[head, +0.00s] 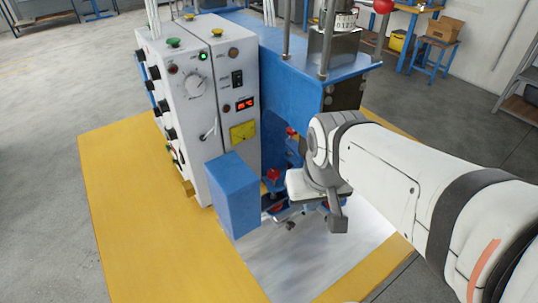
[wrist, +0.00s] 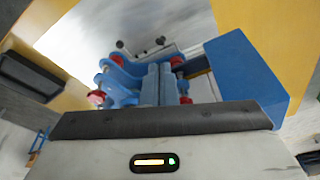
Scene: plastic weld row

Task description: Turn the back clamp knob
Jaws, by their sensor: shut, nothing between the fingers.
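Several red clamp knobs show at the blue press. In the head view, one red knob (head: 291,132) is farther back, beside the blue body, and another red knob (head: 272,176) is nearer. In the wrist view, red knobs stand on both sides of my fingers: one at the left (wrist: 97,97) and one at the upper right (wrist: 177,63). I cannot tell for sure which is the back clamp knob. My gripper (wrist: 158,70) is shut and empty, its two grey fingers together in front of the blue clamp parts (wrist: 120,80). The wrist hides part of the clamps in the head view.
A white control cabinet (head: 180,105) stands left of the work area. A blue box (head: 232,195) juts out in front of it, and shows close on the right in the wrist view. The press top (head: 285,45) overhangs behind. The silver base plate (head: 310,265) is clear in front.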

